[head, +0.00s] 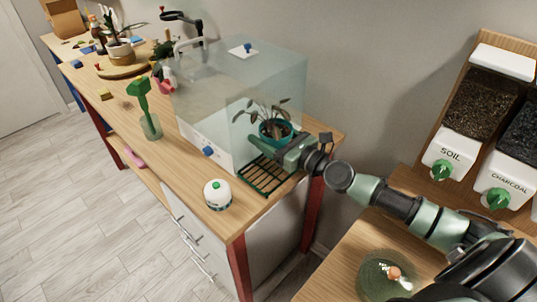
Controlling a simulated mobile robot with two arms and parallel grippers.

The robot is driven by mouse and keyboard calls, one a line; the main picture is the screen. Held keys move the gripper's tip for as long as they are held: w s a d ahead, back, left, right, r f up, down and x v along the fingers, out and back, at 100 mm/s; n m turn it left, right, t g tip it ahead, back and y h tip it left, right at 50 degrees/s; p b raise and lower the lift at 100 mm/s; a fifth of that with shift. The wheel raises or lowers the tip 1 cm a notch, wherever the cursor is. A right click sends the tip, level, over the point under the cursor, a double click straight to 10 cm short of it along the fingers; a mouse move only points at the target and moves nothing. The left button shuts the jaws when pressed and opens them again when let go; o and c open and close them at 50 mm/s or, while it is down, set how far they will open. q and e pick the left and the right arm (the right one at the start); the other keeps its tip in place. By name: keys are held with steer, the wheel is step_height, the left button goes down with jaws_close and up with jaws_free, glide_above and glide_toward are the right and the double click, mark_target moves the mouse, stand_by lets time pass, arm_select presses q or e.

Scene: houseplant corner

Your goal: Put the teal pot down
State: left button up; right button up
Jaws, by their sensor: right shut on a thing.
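The teal pot (273,137) holds a small leafy plant (262,115) in dark soil. It is at the right end of the clear glass case (225,105); I cannot tell if it is inside the case or just in front of its end. My right gripper (284,150) reaches in from the right and is shut on the teal pot at its near side. The gripper hides part of the pot, and the pot's underside is hard to make out. A green slatted rack (262,180) lies on the wooden bench just below and in front. My left gripper is not in view.
A white round container with a green knob (217,195) stands at the bench's front corner. Soil (452,148) and charcoal (505,188) dispensers are at the right. A glass bowl (382,277) sits at the lower right.

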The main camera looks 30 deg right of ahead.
steer(key=shift+f+b, duration=1.85)
steer(key=shift+f, duration=0.25)
steer(key=shift+f, duration=0.2)
steer(key=o, duration=1.7)
